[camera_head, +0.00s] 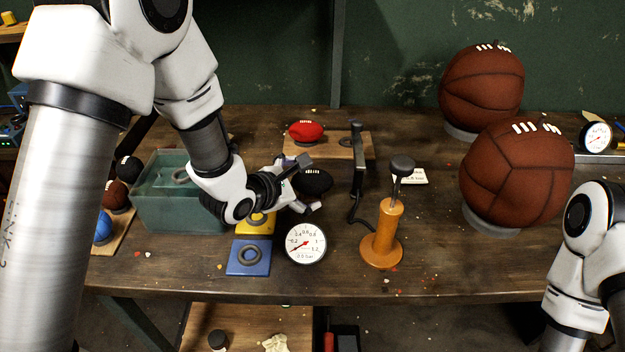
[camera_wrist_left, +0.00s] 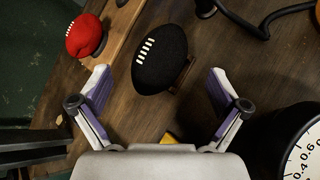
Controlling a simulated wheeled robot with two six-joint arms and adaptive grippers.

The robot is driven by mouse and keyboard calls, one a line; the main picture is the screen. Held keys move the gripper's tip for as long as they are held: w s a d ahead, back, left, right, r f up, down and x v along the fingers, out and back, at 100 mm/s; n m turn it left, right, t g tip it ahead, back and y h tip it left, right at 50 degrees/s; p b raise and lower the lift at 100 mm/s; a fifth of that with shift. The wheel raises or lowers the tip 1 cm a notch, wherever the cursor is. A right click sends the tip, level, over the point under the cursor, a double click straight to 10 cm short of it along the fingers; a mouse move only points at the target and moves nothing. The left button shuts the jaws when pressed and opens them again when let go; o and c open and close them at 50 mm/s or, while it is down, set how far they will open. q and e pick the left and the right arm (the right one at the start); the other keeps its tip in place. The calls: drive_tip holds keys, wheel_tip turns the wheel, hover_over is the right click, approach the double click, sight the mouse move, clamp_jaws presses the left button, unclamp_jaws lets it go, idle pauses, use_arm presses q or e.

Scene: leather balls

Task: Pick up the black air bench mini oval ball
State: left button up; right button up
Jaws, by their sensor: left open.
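The black mini oval ball (camera_head: 314,181) with white laces lies on the workbench, just to the right of my left gripper. In the left wrist view the black ball (camera_wrist_left: 159,60) rests on a small brown stand, ahead of and between the fingertips. My left gripper (camera_head: 308,184) is open and empty, with one finger on each side of the line to the ball; it also shows in the left wrist view (camera_wrist_left: 160,82). Part of the ball is hidden behind a finger in the head view. My right arm shows at the right edge, but its gripper is out of view.
A red oval ball (camera_head: 306,131) sits on a wooden board behind. A pump with an orange base (camera_head: 382,235) and a pressure gauge (camera_head: 305,243) stand nearby. A teal bin (camera_head: 160,209) is at the left. Two large brown balls (camera_head: 516,172) stand at the right.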

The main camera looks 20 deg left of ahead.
sight(306, 182)
use_arm(q)
drive_tip(key=x, duration=0.3)
drive_tip(key=shift+w+f, duration=0.1)
drive_tip(key=c, duration=1.3)
